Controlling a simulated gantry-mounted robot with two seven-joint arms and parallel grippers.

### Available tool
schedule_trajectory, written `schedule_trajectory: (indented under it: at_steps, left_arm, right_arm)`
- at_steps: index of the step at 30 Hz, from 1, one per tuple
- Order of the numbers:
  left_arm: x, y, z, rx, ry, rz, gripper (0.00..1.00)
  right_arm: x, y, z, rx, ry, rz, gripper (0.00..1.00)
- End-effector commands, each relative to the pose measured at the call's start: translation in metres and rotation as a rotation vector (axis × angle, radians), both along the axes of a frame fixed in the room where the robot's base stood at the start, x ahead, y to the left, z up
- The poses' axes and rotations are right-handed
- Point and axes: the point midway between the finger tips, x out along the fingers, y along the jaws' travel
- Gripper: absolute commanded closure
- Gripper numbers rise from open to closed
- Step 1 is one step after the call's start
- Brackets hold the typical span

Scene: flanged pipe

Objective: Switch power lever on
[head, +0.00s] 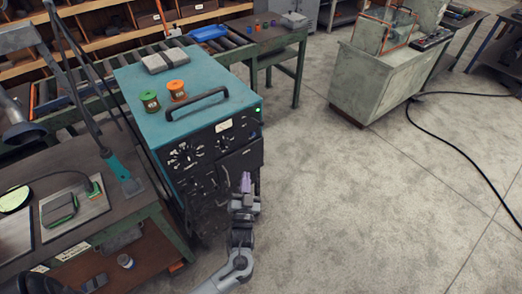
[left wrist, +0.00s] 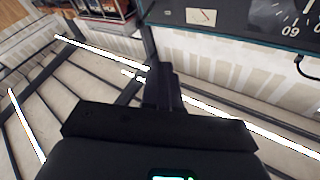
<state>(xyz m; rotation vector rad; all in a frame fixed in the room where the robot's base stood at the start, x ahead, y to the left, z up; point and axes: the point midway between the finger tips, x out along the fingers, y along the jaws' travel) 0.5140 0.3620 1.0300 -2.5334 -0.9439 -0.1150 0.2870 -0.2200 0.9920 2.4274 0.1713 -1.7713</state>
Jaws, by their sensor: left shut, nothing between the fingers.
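The teal power unit (head: 140,85) stands at the left of centre in the head view, with dark front panels of dials and knobs. A small green light (head: 257,110) glows near the panel's upper right edge. I cannot make out the power lever clearly. My left gripper (head: 246,182) is in front of the lower right part of the panel, shut and empty; contact with the panel cannot be told. In the left wrist view its closed fingers (left wrist: 165,88) point toward the pale wall, below the panel's gauge (left wrist: 201,16) and dial. My right gripper is not in view.
A workbench (head: 45,180) with tools stands close at the left. A roller conveyor (head: 235,40) runs behind the unit. A grey cabinet (head: 365,85) stands at the back right. A black cable (head: 450,145) lies on the otherwise clear floor (head: 360,210).

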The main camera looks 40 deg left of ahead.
Motion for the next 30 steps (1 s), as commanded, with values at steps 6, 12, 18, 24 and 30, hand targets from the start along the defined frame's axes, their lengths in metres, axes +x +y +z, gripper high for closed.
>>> schedule_trajectory:
  at_steps: [6,12,18,24,30]
  left_arm:
    - [0.046,-0.004,-0.053,0.045,-0.099,0.064,1.00]
    - [0.080,-0.012,-0.049,0.029,-0.180,0.063,1.00]
    - [0.094,-0.013,-0.036,0.023,-0.231,0.061,1.00]
    - [0.104,-0.005,-0.026,0.023,-0.241,0.061,1.00]
    - [0.124,0.015,-0.013,0.024,-0.241,0.062,1.00]
  right_arm:
    - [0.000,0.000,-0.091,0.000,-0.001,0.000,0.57]
    - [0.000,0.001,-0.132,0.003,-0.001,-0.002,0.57]
    - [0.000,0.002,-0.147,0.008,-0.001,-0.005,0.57]
    - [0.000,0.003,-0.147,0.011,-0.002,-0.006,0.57]
    - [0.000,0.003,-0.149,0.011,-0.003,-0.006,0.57]
